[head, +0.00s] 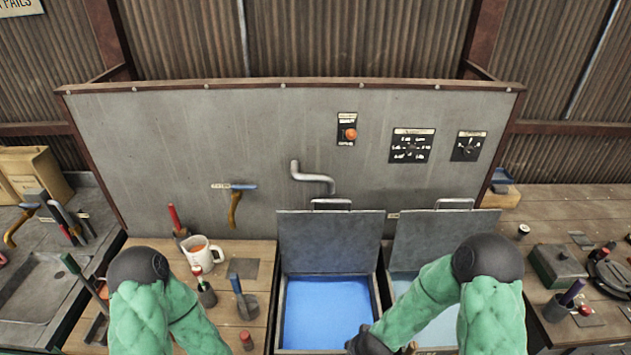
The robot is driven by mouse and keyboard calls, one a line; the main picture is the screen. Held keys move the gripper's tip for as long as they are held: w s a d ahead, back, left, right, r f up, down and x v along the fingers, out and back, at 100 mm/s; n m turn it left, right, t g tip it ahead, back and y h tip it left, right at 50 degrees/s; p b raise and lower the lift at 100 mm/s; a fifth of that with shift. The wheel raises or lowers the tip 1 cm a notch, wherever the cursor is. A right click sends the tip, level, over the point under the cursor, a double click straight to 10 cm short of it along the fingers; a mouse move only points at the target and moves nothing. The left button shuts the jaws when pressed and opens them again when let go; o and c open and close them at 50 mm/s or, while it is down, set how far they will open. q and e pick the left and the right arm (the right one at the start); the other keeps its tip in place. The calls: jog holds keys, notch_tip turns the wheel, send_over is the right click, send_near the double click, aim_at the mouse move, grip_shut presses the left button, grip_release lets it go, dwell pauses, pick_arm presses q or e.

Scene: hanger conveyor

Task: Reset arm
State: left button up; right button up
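My two green-sleeved arms come in at the bottom of the head view. My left arm's forearm runs down past the lower edge, so my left gripper is out of the picture. My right arm reaches down and to the left. The dark end of it, at my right gripper (368,343), shows at the bottom edge in front of the blue-filled basin (327,312). Its fingers are cut off or hidden, so I cannot tell whether it is open or shut or holds anything.
A second basin with a raised lid (440,240) lies partly behind my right arm. A white mug (203,252) and tool holders stand on the left wooden top.

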jog(key=s+a+f+n+g+y+b, duration=0.1)
jog(key=s+f+n+b, duration=0.1)
jog(key=s+f+b, duration=0.3)
jog(key=s+f+n+g+y+b, duration=0.1)
jog(key=s+f+b, duration=0.5)
jog(key=f, duration=0.7)
jog(key=s+n+g, duration=0.1)
jog(key=s+n, duration=0.1)
jog(key=shift+s+a+n+y, duration=0.3)
jog(key=shift+s+a+y, duration=0.1)
